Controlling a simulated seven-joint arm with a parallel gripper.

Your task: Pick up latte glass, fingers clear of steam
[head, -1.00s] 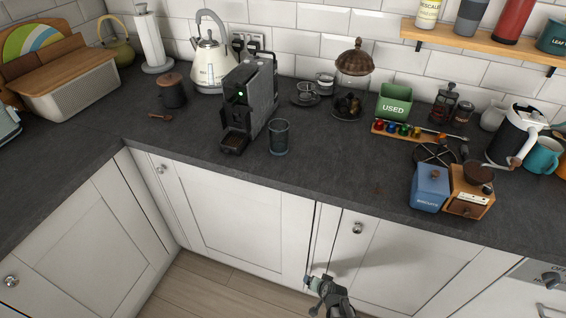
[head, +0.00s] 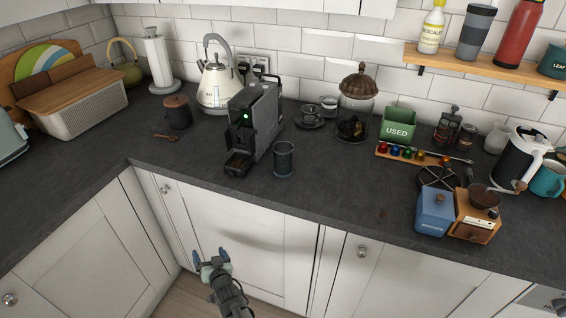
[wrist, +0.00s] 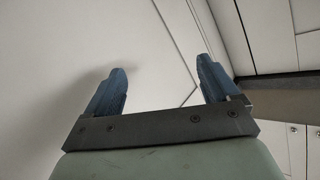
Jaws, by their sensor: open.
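The latte glass (head: 284,160), a dark, clear tumbler, stands upright on the slate worktop, just right of the black coffee machine (head: 254,125). It looks apart from the machine. A green light shows on the machine, and I see no steam. My gripper (head: 210,257) is low in front of the white cupboard doors, below the worktop edge and to the left of the glass in the picture. In the wrist view, its two blue fingers (wrist: 161,80) are spread apart with nothing between them, facing white cupboard panels. The glass is not in the wrist view.
A cup and saucer (head: 311,116), a glass dome (head: 356,115) and a green "USED" box (head: 397,122) stand behind and right. A blue tin (head: 433,214) and wooden grinder (head: 474,218) stand at front right. The worktop in front of the glass is clear.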

